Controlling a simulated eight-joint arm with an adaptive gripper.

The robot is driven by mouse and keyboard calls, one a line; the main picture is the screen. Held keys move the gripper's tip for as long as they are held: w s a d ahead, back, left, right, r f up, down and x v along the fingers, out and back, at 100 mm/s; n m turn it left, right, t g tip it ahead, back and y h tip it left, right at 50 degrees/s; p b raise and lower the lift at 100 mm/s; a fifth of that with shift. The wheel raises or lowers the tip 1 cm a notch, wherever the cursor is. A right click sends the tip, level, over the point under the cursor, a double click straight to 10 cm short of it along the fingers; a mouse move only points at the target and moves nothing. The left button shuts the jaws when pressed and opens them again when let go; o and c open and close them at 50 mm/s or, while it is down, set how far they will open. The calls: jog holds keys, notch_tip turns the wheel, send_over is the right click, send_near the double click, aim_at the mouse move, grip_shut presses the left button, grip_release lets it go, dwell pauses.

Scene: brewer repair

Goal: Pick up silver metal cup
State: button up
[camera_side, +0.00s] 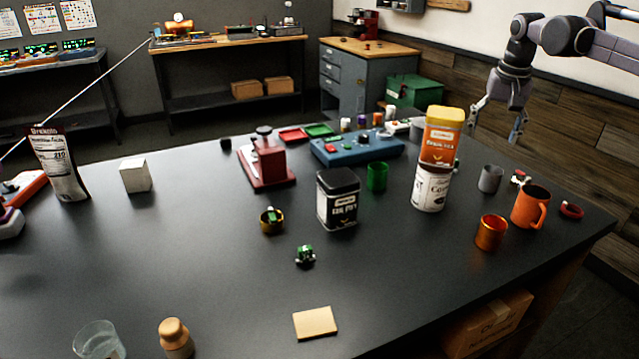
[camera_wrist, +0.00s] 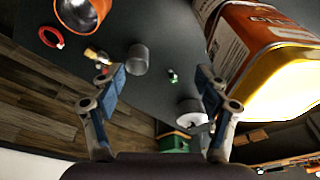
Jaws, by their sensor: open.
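The silver metal cup (camera_side: 490,179) is a small plain grey cup standing upright near the right end of the dark table. In the wrist view the cup (camera_wrist: 137,59) shows as a grey cylinder near the left fingertip. My gripper (camera_side: 498,120) hangs above and behind the cup in the side view, clear of it. In the wrist view my gripper (camera_wrist: 160,82) has its two blue-padded fingers spread wide with nothing held between them.
A yellow-lidded canister (camera_side: 441,137) stacked on a white can (camera_side: 431,188) stands left of the cup. An orange mug (camera_side: 530,207), a copper-orange cup (camera_side: 491,232) and a red ring (camera_side: 571,210) lie near it. A blue device (camera_side: 355,149) sits farther left.

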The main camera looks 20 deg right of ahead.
jog(key=w+d+f+m+g, duration=0.1)
jog(key=w+d+f+m, duration=0.15)
jog(key=d, duration=0.25)
jog(key=m+g+y, duration=0.1)
jog(key=m, duration=0.2)
send_near(492, 175)
jog(key=w+d, duration=0.1)
jog(key=d, duration=0.2)
jog(key=shift+w+a+f, duration=0.1)
jog(key=shift+f, duration=2.7)
jog(key=shift+w+a+f, duration=0.1)
jog(key=shift+f, duration=2.75)
jog(key=c, duration=1.3)
